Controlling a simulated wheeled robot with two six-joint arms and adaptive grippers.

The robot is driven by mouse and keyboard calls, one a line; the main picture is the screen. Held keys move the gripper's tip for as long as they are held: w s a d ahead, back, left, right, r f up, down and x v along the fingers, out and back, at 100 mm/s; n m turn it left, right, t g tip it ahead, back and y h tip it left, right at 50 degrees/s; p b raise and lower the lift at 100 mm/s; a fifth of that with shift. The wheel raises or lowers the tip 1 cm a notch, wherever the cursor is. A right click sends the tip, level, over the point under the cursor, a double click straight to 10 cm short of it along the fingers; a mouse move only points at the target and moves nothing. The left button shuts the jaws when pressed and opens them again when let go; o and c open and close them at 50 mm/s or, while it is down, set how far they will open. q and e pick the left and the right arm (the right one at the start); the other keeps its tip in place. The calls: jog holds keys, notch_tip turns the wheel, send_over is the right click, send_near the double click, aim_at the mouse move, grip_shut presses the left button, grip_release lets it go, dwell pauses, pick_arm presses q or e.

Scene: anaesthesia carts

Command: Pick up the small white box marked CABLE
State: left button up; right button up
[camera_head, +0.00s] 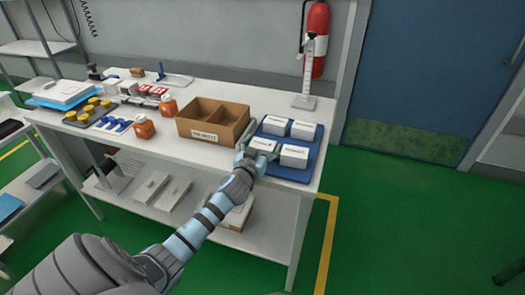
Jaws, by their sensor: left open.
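Several small white boxes stand on a blue tray (319,149) at the right end of the white table. The front-left white box (264,144) is at my left gripper (258,153). The others are the front-right box (295,156), the back-left box (275,125) and the back-right box (303,130). Their print is too small to read, so I cannot tell which is marked CABLE. My left gripper is open, its fingers close around the near side of the front-left box. Whether they touch it is unclear. My right gripper is out of view.
A divided cardboard box (212,120) stands just left of the tray. A white upright stand (307,82) is behind the tray. A lower shelf (178,212) holds more boxes.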

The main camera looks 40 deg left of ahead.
pick_arm(q)
jog(key=shift+r, duration=0.1)
jog(key=c, duration=0.9)
